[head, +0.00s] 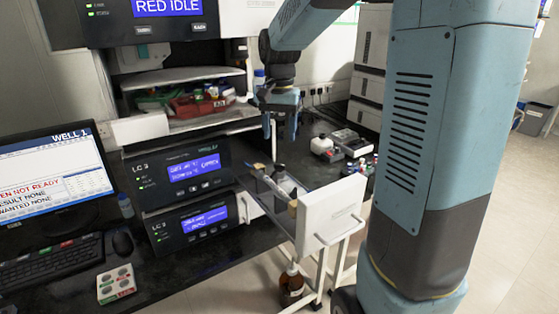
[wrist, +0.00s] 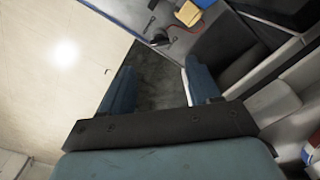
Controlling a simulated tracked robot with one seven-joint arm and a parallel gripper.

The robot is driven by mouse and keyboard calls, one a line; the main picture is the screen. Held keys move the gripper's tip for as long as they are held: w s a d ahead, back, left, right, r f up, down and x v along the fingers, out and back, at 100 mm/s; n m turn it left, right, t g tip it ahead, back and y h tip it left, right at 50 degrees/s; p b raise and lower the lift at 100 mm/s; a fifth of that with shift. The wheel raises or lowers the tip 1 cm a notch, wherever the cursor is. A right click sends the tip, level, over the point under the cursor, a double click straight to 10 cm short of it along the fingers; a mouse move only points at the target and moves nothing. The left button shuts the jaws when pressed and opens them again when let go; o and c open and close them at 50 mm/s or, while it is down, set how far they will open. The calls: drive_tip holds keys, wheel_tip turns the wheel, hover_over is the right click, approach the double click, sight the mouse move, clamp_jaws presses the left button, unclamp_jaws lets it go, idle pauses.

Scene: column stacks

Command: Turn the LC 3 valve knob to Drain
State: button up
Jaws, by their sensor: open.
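No valve knob or Drain mark can be made out. My gripper (head: 279,134) is open above the drawer, pointing down. In the wrist view my gripper (wrist: 162,88) shows two blue fingers apart with nothing between them.
A monitor (head: 55,170), keyboard (head: 45,266) and mouse (head: 122,243) stand at the left. A brown bottle (head: 291,285) is below the drawer. Small items with coloured caps (head: 362,165) sit on the bench behind it. A shelf above the modules holds a red tray (head: 195,106).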

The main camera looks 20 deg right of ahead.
sight(279, 165)
wheel_tip(279, 165, down, 9)
drive_tip(key=shift+f, duration=0.1)
idle(0.3)
drive_tip(key=shift+c, duration=0.2)
drive_tip(key=c, duration=1)
